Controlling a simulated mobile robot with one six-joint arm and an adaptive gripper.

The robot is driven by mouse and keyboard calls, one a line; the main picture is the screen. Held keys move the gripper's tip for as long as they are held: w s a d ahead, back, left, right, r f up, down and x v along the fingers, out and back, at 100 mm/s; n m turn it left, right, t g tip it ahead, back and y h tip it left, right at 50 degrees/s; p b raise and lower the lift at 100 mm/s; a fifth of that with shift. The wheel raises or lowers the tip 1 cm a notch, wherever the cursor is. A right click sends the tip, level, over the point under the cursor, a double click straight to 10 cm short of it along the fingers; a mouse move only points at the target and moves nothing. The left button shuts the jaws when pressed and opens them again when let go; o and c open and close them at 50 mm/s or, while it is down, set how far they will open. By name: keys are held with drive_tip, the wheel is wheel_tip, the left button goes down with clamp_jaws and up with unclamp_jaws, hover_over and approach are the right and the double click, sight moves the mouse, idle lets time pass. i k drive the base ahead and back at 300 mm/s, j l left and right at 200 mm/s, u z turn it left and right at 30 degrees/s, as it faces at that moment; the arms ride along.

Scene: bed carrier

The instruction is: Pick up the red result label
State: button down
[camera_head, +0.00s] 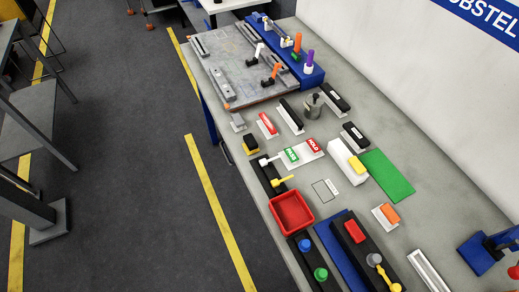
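A small red label reading HOLD (314,145) lies on a white holder on the grey workbench. A green label reading PASS (291,155) lies beside it on the left of the same holder. Another red piece with white lettering (267,124) sits on a white base farther back to the left; its lettering is too small to read. My gripper is not in this view.
The bench (345,205) is crowded. A red tray (291,212), a white block with a yellow top (346,163), a green mat (386,175) and a metal cylinder (312,107) surround the labels. A fixture plate (239,62) lies at the back. The floor aisle (115,190) left is clear.

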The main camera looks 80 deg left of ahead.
sight(311, 143)
drive_tip(key=u, duration=2.6)
drive_tip(key=z, duration=2.95)
drive_tip(key=u, duration=2.85)
